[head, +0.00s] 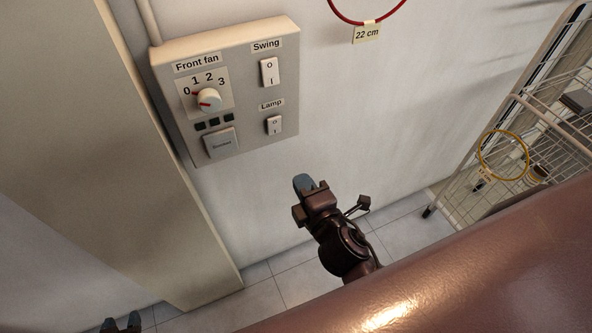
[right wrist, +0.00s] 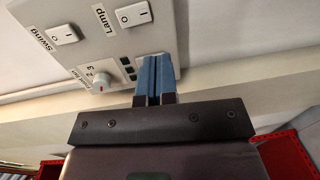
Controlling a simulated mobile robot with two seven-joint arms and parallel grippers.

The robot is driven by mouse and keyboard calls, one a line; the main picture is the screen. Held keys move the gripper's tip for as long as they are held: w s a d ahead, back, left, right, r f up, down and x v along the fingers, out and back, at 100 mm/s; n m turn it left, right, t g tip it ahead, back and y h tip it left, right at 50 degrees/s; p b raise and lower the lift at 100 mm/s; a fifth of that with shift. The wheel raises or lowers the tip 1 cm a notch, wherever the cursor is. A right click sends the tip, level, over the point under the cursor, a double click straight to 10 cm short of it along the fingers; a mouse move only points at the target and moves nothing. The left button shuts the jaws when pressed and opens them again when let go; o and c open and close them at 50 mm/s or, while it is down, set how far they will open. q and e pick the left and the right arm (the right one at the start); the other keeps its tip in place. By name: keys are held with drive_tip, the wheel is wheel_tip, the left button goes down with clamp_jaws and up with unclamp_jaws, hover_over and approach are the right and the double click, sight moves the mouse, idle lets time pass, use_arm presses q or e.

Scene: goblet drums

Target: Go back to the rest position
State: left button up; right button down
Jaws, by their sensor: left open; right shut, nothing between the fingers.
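My right gripper (head: 304,184) is shut and empty, in front of the white wall below the control panel (head: 285,80). In the right wrist view its blue fingers (right wrist: 156,80) lie together, overlapping the panel's edge in the picture; I cannot tell the gap. My left gripper (head: 121,323) shows only its fingertips at the bottom left edge; they are apart and empty. The panel carries a front fan knob (head: 209,99), a swing switch (head: 269,71), a lamp switch (head: 274,125) and a push button (head: 221,143).
A beige pillar (head: 110,130) stands left of the panel. A wire rack (head: 540,120) with a yellow ring (head: 502,155) stands at the right. A red ring (head: 368,22) tagged 22 cm hangs on the wall. Red bins (right wrist: 287,155) show low in the wrist view.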

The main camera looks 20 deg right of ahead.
drive_tip(key=shift+s, duration=0.5)
idle(0.3)
drive_tip(key=s+d+f+m+g, duration=0.2)
drive_tip(key=s+d+f+m, duration=0.2)
drive_tip(key=f+m, duration=0.3)
drive_tip(key=s+d+f+m+g, duration=0.3)
drive_tip(key=s+d+f+m, duration=0.2)
drive_tip(key=m, duration=0.5)
wheel_tip(320, 180, down, 2)
drive_tip(key=shift+d+f+h, duration=0.1)
drive_tip(key=shift+d+h, duration=0.3)
drive_tip(key=shift+d, duration=0.6)
